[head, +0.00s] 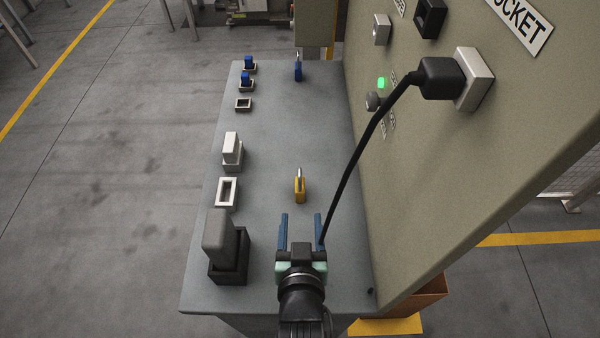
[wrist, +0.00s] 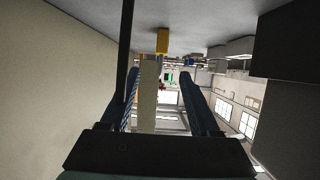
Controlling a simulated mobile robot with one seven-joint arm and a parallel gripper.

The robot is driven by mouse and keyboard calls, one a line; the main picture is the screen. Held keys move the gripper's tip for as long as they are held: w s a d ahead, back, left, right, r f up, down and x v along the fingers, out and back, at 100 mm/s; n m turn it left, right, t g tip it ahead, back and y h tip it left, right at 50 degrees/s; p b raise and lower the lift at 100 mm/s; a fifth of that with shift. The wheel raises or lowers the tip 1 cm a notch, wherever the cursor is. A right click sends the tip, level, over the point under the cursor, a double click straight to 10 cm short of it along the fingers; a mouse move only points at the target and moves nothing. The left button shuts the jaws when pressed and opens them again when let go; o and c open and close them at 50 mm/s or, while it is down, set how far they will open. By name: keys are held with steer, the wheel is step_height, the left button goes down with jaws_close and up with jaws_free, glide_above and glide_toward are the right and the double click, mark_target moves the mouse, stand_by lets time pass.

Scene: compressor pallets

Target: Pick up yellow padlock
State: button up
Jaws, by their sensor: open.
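The yellow padlock (head: 300,189) with its pale shackle stands on the grey bench top (head: 270,130), right of the middle. My gripper (head: 301,217) is at the near end of the bench, its two blue fingers apart and pointing toward the padlock. The padlock is ahead of the fingertips with a gap between, and nothing is between the fingers. In the wrist view the yellow padlock (wrist: 162,41) shows above and between the open fingers, which also show there (wrist: 160,72).
A black cable (head: 353,155) hangs from a plug (head: 440,78) on the panel (head: 430,180), passing close to my right finger. On the left stand a dark block (head: 220,235) in a holder and white (head: 231,148) and blue pieces. A blue padlock (head: 298,71) stands far back.

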mark_target(300, 191)
steer(key=shift+w+f, duration=0.2)
steer(key=x, duration=0.7)
steer(key=shift+x, duration=2.7)
steer(key=shift+a, duration=0.15)
steer(key=shift+r, duration=0.1)
jaws_close()
